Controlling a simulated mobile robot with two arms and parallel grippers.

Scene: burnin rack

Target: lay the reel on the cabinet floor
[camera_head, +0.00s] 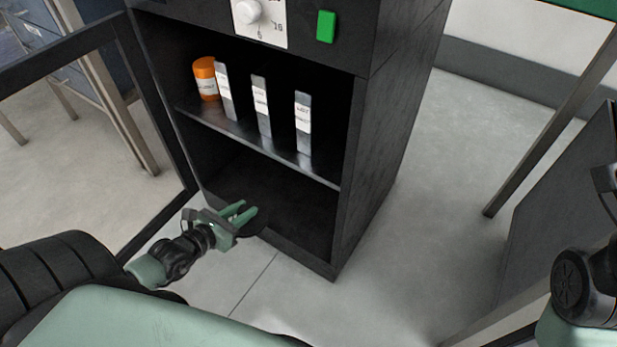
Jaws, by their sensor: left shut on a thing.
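The black cabinet (385,140) stands open in front of me, with a shelf above and a dark floor compartment (290,205) below. My left gripper (243,213) is at the front opening of the lower compartment, over its front edge. It is shut on a dark, round-edged thing (254,229), which looks like the reel. Most of this thing is hidden by the gripper and blends into the dark cabinet. I cannot tell whether it touches the floor. My right gripper is not in view; only part of my right arm shows at the right edge.
An orange jar (205,80) and three grey, labelled upright boxes (303,124) stand on the shelf (250,138). The framed door (160,115) is swung open to the left. A dial (250,12) and a green button (326,26) are above. The lower compartment looks otherwise empty.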

